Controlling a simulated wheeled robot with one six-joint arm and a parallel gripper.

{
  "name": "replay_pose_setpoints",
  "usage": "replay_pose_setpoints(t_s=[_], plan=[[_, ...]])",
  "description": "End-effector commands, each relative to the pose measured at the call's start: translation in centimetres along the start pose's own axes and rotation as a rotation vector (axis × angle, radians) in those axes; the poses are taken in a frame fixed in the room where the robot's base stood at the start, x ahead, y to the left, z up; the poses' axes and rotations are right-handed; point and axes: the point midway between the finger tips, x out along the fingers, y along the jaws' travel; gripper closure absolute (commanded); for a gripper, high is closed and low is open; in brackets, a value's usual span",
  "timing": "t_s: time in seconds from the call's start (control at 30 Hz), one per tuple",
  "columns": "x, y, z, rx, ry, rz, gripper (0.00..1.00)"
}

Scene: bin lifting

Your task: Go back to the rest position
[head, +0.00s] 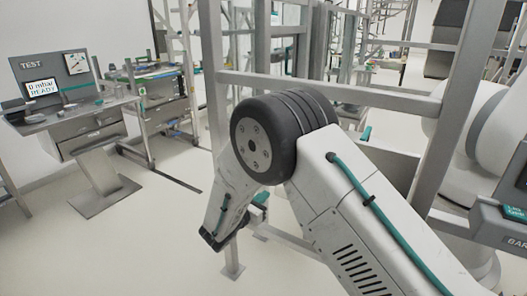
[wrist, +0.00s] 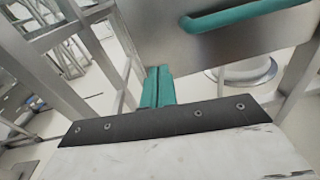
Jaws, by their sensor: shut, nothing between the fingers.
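My gripper (wrist: 157,88) shows in the wrist view as two teal fingers pressed together, with nothing between them. It points toward a grey metal panel (wrist: 165,45) that carries a teal handle (wrist: 245,16), and it does not hold the handle. In the head view my arm bends at a dark round joint and reaches down in front of a metal frame. A teal part of my gripper (head: 259,199) shows there beside the lower link, partly hidden.
A metal frame (head: 330,89) stands close around my arm, with an upright post (head: 466,85) at the right. A white rounded machine (head: 487,130) stands behind that post. A test workbench (head: 85,130) with a screen is at the left. Pale floor (head: 150,245) is open at the lower left.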

Motion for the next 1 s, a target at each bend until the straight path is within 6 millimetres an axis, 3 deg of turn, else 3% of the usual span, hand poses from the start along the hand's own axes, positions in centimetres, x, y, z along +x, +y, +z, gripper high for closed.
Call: replay_pose_setpoints(t_s=[0.07,0.17,0.47,0.7,1.0], plan=[[-0.3,-2.5,-1.2,0.019,0.046,-0.073,1.0],[-0.7,-6.4,-0.4,0.095,0.108,-0.213,1.0],[-2.0,-18.6,6.3,0.417,0.248,-0.672,1.0],[-5.8,-28.4,12.2,0.757,0.341,-1.068,1.0],[-12.4,-36.8,17.2,1.187,0.444,-1.469,1.0]])
